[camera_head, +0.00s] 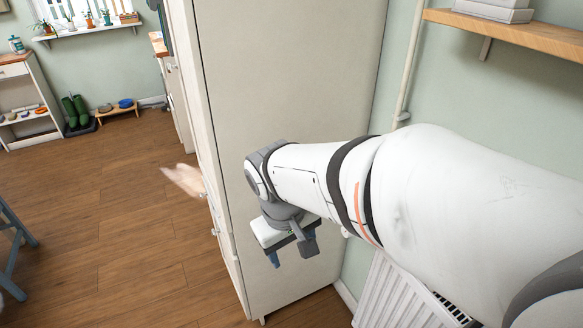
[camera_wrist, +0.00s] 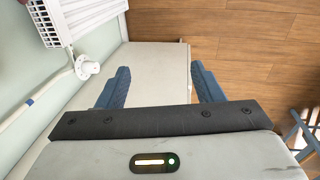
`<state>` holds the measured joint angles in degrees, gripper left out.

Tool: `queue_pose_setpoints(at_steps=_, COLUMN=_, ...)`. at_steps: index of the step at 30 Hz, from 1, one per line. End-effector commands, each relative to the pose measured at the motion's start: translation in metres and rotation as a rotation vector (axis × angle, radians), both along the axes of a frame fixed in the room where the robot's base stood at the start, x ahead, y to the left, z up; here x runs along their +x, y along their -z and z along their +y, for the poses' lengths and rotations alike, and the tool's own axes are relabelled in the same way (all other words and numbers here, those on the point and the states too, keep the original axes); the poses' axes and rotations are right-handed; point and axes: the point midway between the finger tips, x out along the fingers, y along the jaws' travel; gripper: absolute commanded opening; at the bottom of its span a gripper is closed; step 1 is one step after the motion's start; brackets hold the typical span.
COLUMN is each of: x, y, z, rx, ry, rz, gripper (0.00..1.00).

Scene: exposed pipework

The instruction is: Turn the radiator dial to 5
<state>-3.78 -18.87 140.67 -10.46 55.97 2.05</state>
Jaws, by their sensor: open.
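The radiator dial (camera_wrist: 87,67) is a small round white knob beside the white radiator (camera_wrist: 85,18), at the upper left of the wrist view. Its number marks are too small to read. In the head view the radiator (camera_head: 395,298) shows below my arm, and the arm hides most of the area around the dial. My gripper (camera_wrist: 162,82) is open and empty, with its two blue fingers apart. The dial lies outside the left finger, apart from it. In the head view my gripper (camera_head: 290,257) points down in front of the tall cabinet's side.
A tall cream cabinet (camera_head: 290,75) stands close behind my gripper. A wooden shelf (camera_head: 515,32) and a vertical pipe (camera_head: 409,65) are on the green wall at right. Open wooden floor (camera_head: 110,225) lies at left. A blue stool (camera_head: 15,245) stands at the left edge.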

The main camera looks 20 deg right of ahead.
Motion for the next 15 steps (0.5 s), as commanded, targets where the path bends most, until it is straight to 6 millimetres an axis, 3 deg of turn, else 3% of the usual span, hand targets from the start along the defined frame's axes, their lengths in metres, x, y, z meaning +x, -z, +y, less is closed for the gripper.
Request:
queue_pose_setpoints(at_steps=1, x=0.004, y=0.019, z=-0.012, rx=-0.058, ry=-0.046, rz=0.079, gripper=0.61)
queue_pose_setpoints(at_steps=3, x=0.010, y=0.036, z=-0.031, rx=-0.143, ry=-0.118, rz=0.188, gripper=0.61)
queue_pose_setpoints(at_steps=8, x=0.027, y=0.071, z=-0.075, rx=-0.329, ry=-0.294, rz=0.441, gripper=0.61)
queue_pose_setpoints(at_steps=15, x=0.067, y=0.124, z=-0.135, rx=-0.581, ry=-0.573, rz=0.810, gripper=0.61)
